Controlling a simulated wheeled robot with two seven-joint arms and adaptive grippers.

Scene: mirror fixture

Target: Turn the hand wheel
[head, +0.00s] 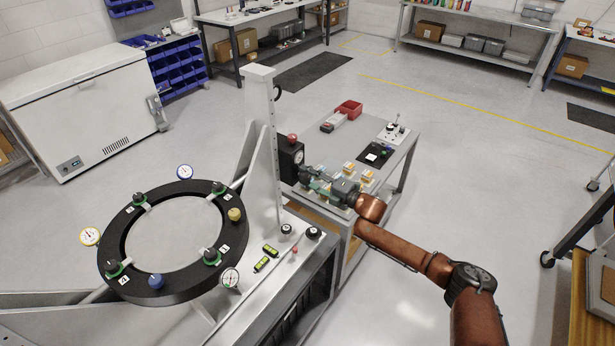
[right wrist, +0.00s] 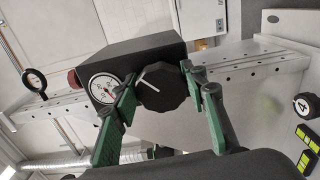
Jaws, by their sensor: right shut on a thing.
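The hand wheel (right wrist: 166,88) is a black, faceted knob with a white line on its face. It sits on the front of a black box (right wrist: 150,54), beside a white round dial (right wrist: 104,88). My right gripper (right wrist: 160,85) has its green fingers on either side of the knob and is shut on it. In the head view my right gripper (head: 308,178) reaches from the right to the black box (head: 287,153), which has a red button (head: 292,138) on top. The gripper hides the knob there. My left gripper is not in view.
A black ring (head: 114,230) with knobs and dial gauges lies left of the box on a grey metal frame (head: 259,110). Open floor lies to the right.

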